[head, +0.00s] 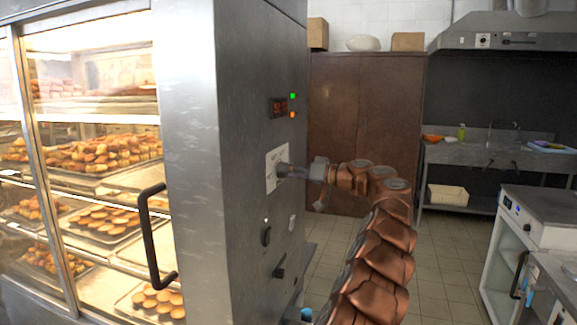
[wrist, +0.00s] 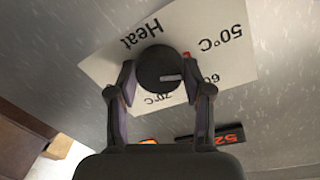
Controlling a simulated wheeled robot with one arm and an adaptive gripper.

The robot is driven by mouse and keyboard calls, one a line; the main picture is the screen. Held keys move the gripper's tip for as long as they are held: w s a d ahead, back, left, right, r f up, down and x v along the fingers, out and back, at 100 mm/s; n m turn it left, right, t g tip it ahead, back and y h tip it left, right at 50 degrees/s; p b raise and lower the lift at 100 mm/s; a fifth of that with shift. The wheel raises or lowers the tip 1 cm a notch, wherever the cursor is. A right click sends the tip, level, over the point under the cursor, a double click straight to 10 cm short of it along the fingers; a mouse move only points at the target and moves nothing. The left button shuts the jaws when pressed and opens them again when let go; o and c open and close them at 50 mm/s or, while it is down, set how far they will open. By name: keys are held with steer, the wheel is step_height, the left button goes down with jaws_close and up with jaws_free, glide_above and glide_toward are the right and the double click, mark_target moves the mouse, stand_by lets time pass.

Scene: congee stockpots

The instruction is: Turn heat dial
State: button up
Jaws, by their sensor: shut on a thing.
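The heat dial (wrist: 158,66) is a round black knob with a pale pointer mark. It sits on a white plate (wrist: 97,62) printed "Heat", "50°C", "70°C" and a partly hidden number starting with 6, all upside down in the wrist view. My gripper (wrist: 166,84) has one finger on each side of the dial and is shut on it. The dial's pointer lies towards the right, with a small red mark just above it. In the head view my gripper (head: 292,172) reaches the white plate (head: 272,180) on the cabinet's side, and the dial is mostly hidden there.
The steel display cabinet (head: 188,150) holds trays of pastries behind glass and has a black door handle (head: 154,240). Above the dial is a red digital display (head: 278,107) with green and orange lights. Black knobs (head: 266,236) sit below. Tiled floor (head: 445,250) is clear at right.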

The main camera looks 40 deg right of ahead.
steer(key=shift+r+m+g+p, duration=0.15)
steer(key=shift+m+p, duration=1.65)
steer(key=shift+p, duration=0.1)
steer(key=shift+r+m+g+p, duration=0.1)
steer(key=shift+m+g+p, duration=0.05)
steer(key=shift+m+p, duration=1.7)
steer(key=shift+f, duration=0.1)
steer(key=o, duration=1.2)
steer(key=shift+d, duration=0.1)
steer(key=shift+m, duration=0.25)
steer(key=v, duration=1.2)
steer(key=shift+f, duration=0.1)
